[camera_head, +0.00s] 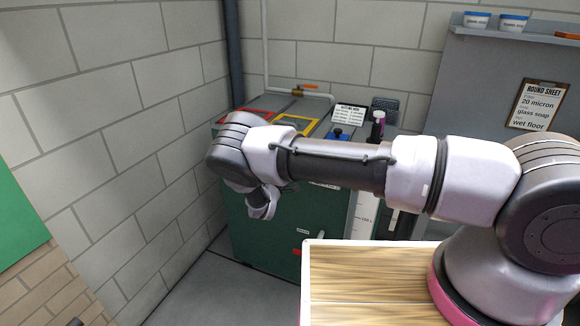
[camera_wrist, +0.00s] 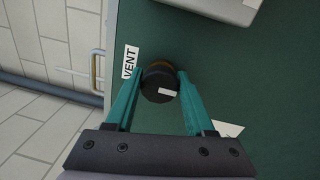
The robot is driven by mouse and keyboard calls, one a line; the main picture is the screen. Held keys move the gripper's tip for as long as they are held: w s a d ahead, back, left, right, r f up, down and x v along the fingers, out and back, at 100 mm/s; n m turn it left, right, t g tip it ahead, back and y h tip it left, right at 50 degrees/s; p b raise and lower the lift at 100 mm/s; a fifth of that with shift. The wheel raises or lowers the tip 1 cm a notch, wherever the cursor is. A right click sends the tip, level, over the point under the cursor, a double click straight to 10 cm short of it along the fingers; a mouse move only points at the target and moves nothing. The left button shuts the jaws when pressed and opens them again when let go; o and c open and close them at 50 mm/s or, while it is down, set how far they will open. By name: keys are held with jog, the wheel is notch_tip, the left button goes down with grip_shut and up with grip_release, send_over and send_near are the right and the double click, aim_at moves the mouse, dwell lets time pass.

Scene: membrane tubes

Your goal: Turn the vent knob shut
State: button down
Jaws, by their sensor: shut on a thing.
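The vent knob (camera_wrist: 160,84) is a round black knob with a white mark on its face, on the green cabinet front (camera_wrist: 220,75). A white label reading VENT (camera_wrist: 130,62) is beside it on the left in the wrist view. My gripper (camera_wrist: 161,80) has its two teal fingers on either side of the knob, shut on it. In the head view my arm reaches across to the green cabinet (camera_head: 262,232), and the knob and fingertips are hidden there.
A brass-coloured handle or pipe (camera_wrist: 96,72) is left of the label. A grey ledge (camera_wrist: 225,8) juts out above the knob. A wooden-topped cart (camera_head: 365,275) stands below my arm. A red lever (camera_head: 297,252) is on the cabinet front.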

jog(key=shift+a, duration=0.1)
dwell(0.4)
jog(key=shift+c, duration=1.4)
grip_release()
jog(key=v, duration=1)
jog(key=shift+s, duration=0.4)
jog(key=shift+f, duration=0.1)
